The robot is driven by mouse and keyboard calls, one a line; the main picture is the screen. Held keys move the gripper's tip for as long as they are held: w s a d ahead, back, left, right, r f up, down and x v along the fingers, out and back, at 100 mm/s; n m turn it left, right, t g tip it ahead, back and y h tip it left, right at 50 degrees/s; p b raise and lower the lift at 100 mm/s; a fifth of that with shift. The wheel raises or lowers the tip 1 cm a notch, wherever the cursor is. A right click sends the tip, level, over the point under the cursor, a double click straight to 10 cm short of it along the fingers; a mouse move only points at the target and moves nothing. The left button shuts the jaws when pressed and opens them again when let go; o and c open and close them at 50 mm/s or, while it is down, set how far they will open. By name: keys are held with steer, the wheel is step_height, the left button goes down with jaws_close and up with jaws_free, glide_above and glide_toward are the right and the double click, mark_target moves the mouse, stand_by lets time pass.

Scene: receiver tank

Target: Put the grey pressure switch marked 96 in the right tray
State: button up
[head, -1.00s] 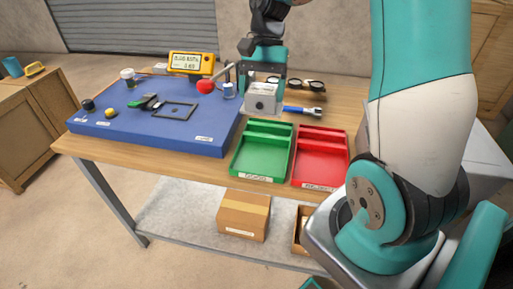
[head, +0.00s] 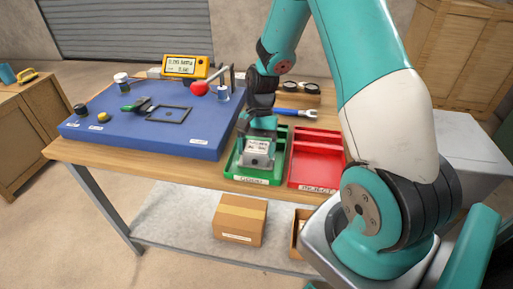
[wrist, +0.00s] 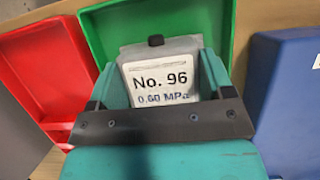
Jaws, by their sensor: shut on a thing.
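The grey pressure switch (head: 257,151) is in my gripper, inside or just above the green tray (head: 236,174). In the wrist view the switch (wrist: 160,53) shows a white label reading "No. 96" and "0.60 MPa", with a black knob at its top edge. My gripper (head: 259,143) is shut on it, one finger at each side. The green tray's label reads "GOOD". The red tray (head: 316,182), labelled "REJECT", stands to the right and looks empty. I cannot tell whether the switch touches the green tray's floor.
A blue fixture board (head: 140,137) with a red-knobbed lever (head: 199,88) and a yellow meter (head: 186,67) lies to the left. A blue wrench (head: 290,113) lies behind the trays. A cardboard box (head: 239,218) sits on the lower shelf.

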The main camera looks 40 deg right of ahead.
steer(key=o, duration=1.2)
steer(key=shift+f, duration=0.1)
steer(key=v, duration=1.2)
steer(key=s+a+r+n+t, duration=0.1)
steer(key=s+a+r+n, duration=0.25)
steer(key=a, duration=0.45)
steer(key=s+a+r+n+t, duration=0.1)
steer(key=s+a+r+n, duration=0.3)
steer(key=a, duration=0.3)
steer(key=s+a+n, duration=0.3)
steer(key=s, duration=0.1)
steer(key=s+a+r+n, duration=0.1)
steer(key=s+a+n, duration=0.2)
steer(key=s+a+r+n, duration=0.1)
steer(key=s+a+n, duration=0.2)
steer(key=s+n, duration=0.1)
steer(key=shift+s+a+r+t+y, duration=0.25)
steer(key=shift+s+a+t+y, duration=0.05)
steer(key=shift+s+t, duration=0.1)
